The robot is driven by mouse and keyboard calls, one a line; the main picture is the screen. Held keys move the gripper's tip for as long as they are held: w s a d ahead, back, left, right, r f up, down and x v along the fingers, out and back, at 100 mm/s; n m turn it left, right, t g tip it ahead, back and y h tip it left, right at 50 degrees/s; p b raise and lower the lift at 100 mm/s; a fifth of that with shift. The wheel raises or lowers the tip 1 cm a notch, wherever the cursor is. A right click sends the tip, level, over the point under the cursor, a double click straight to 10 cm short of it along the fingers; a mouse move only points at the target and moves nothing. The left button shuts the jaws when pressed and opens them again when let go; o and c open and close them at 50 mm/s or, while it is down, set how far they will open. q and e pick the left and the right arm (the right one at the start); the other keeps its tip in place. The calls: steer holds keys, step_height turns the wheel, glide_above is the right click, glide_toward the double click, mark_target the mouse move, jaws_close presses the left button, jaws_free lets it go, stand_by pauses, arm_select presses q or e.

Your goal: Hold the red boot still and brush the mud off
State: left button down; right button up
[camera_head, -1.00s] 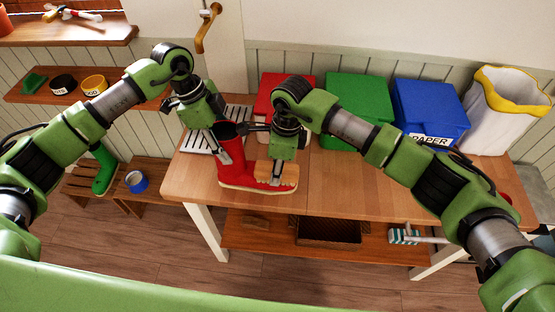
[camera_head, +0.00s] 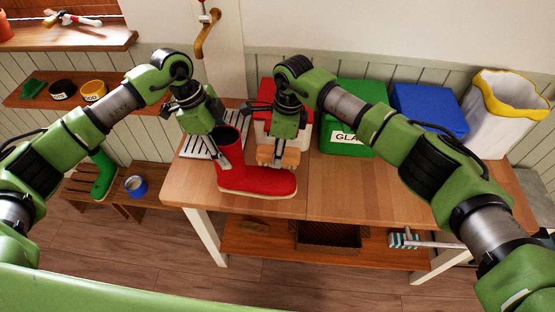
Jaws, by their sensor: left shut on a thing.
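The red boot (camera_head: 262,182) stands upright on the wooden table, its shaft at the left and its toe pointing right. My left gripper (camera_head: 222,143) is shut on the rim of the boot's shaft. My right gripper (camera_head: 277,148) is shut on a wooden brush (camera_head: 290,158), held just behind and above the boot's foot. I cannot tell whether the brush touches the boot. No mud stands out on the side of the boot that faces me.
A slatted rack (camera_head: 197,146) lies behind the boot. Red (camera_head: 303,132), green (camera_head: 345,150) and blue (camera_head: 432,107) bins stand along the back of the table (camera_head: 375,191). The table's right front is clear. A green boot (camera_head: 104,175) and blue tin (camera_head: 137,186) are on the low bench.

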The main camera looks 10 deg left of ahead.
mark_target(217, 135)
steer(key=shift+s+r, duration=0.1)
steer(key=shift+r, duration=2.8)
arm_select(q)
steer(key=c, duration=1)
jaws_free()
steer(key=shift+v, duration=3.8)
steer(key=shift+r, duration=0.1)
steer(key=v, duration=1.1)
steer(key=shift+a+r, duration=0.2)
steer(key=shift+r, duration=0.15)
